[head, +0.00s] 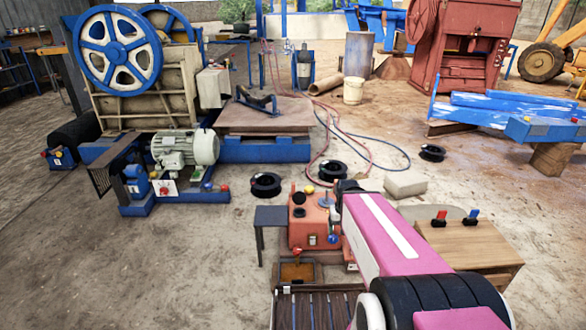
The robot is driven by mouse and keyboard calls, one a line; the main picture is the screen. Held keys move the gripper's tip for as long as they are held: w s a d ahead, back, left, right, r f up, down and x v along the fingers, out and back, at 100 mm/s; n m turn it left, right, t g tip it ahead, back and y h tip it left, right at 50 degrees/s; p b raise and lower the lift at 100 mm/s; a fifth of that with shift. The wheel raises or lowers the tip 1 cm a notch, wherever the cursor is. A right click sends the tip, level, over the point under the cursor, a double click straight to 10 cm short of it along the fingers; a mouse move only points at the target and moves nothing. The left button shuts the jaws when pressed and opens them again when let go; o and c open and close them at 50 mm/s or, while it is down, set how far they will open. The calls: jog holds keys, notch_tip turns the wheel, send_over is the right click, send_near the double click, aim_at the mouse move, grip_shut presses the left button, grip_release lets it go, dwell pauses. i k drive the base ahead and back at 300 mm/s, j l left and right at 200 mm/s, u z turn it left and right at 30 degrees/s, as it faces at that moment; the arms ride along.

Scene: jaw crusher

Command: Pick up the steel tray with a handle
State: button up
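I cannot make out for sure which thing is the steel tray with a handle. A small square tray-like piece (297,272) with a tan inside and a dark rim lies on the ground in front of an orange-red machine (313,222). A small knob or handle seems to stand at its back edge. A dark metal piece with a raised bar (257,98) lies on the brown board at the back left. My pink arm reaches in from the lower right and covers part of the orange-red machine. My gripper does not show.
A jaw crusher with blue flywheels (113,50) and a grey motor (186,149) stand at left. A wooden table (468,243) is at right, a slatted rack (312,309) at bottom centre. Hoses and black reels (266,186) lie on the floor. Open floor lies at lower left.

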aim_at(288, 273)
jog(key=l+u, duration=0.5)
jog(key=l, duration=0.2)
jog(key=k+l+u, duration=0.2)
jog(key=u, duration=0.2)
jog(key=k+l+u, duration=0.25)
jog(key=u, duration=0.15)
jog(key=k+l+u, duration=0.15)
jog(key=u, duration=0.25)
jog(key=k, duration=0.1)
